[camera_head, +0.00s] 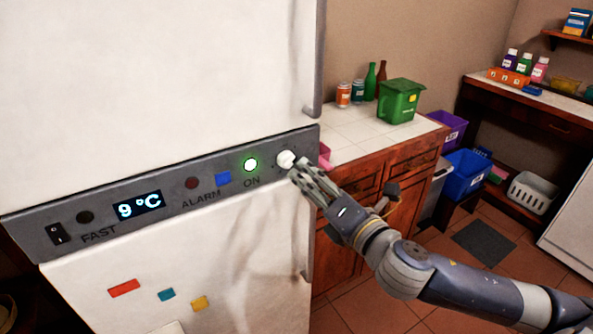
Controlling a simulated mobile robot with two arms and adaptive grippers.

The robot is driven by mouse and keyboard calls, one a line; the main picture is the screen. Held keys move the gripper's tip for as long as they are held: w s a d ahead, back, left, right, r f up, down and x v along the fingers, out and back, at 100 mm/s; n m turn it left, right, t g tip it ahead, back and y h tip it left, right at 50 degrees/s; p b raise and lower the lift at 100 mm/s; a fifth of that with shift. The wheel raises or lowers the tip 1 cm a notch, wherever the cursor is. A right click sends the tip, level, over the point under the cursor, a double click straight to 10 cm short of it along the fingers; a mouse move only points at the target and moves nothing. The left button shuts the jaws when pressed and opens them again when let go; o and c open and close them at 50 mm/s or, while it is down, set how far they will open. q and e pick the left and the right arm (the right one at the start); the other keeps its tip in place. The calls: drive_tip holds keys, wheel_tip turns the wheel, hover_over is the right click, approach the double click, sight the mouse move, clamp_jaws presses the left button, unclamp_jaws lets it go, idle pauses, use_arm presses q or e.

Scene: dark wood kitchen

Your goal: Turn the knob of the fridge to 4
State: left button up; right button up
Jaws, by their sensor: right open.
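The white fridge (150,70) fills the left of the head view, with a grey control panel (110,192) across it. A white round knob (286,159) sits at the panel's right end, right of the green lit ON light (250,165). The panel's display (138,206) reads 9 °C. My right gripper (298,170) reaches in from the lower right, its open fingertips at the knob's lower right edge. I cannot tell whether they touch the knob. Number marks around the knob are too small or hidden to read. My left gripper is not in view.
The fridge's door handle (315,70) runs down its right edge, above the panel. A tiled counter (365,135) behind holds cans, bottles and a green bin (400,100). Tiled floor (375,318) shows below my right arm.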

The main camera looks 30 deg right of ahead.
sight(293, 162)
drive_tip(key=w, duration=0.2)
drive_tip(key=w+p, duration=0.1)
drive_tip(key=w, duration=0.2)
drive_tip(key=shift+w+a+r, duration=0.1)
drive_tip(key=shift+w+a, duration=0.05)
drive_tip(key=shift+a, duration=0.05)
drive_tip(key=shift+w+a, duration=0.1)
drive_tip(key=shift+w, duration=0.4)
drive_tip(key=c, duration=1)
